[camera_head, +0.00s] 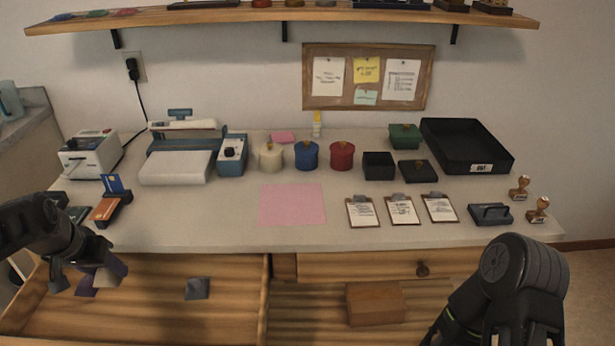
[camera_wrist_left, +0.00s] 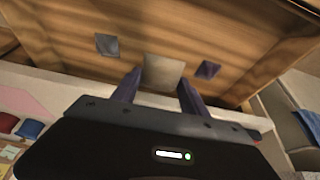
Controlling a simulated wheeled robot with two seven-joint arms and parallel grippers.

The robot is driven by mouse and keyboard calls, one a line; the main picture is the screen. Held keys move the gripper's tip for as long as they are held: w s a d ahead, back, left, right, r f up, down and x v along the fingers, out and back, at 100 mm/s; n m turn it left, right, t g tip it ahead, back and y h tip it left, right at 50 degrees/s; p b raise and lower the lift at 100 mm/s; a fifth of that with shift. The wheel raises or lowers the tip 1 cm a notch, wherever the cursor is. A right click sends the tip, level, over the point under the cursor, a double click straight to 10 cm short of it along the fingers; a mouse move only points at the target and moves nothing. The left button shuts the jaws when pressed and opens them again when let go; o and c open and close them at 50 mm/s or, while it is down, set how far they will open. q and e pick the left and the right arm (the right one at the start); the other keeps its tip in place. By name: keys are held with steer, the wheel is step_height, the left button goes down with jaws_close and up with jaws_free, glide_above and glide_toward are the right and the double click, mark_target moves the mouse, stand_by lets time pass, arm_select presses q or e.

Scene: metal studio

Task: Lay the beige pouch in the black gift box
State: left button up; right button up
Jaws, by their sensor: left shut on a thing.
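My left gripper (camera_head: 92,284) is over the open drawer at the lower left of the head view. It is shut on the beige pouch (camera_head: 107,277), which also shows between the fingertips in the left wrist view (camera_wrist_left: 163,73). The fingers hide part of the pouch in the head view. The black gift box (camera_head: 378,165) stands open on the right half of the desk. A black lid with a small knob (camera_head: 419,170) lies right beside it. Part of my right arm shows at the lower right, but its fingertips do not.
A grey pouch (camera_head: 197,289) lies in the drawer (camera_head: 235,262); a purple one (camera_wrist_left: 207,69) shows in the left wrist view. Red (camera_head: 342,156), blue (camera_head: 306,155) and cream (camera_head: 271,157) pots stand left of the box. Clipboards (camera_head: 403,210) lie in front. A pink sheet (camera_head: 292,204) lies mid-desk.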

arm_select(q)
steer(key=w+d+r+p, duration=0.2)
steer(key=d+r+p, duration=0.2)
steer(key=d, duration=0.7)
steer(key=w+d+r+p, duration=0.1)
steer(key=d+r+p, duration=0.3)
steer(key=d, duration=0.7)
steer(key=shift+w+d+r+m+p, duration=0.3)
steer(key=shift+w+r+p, duration=0.1)
steer(key=shift+p, duration=0.2)
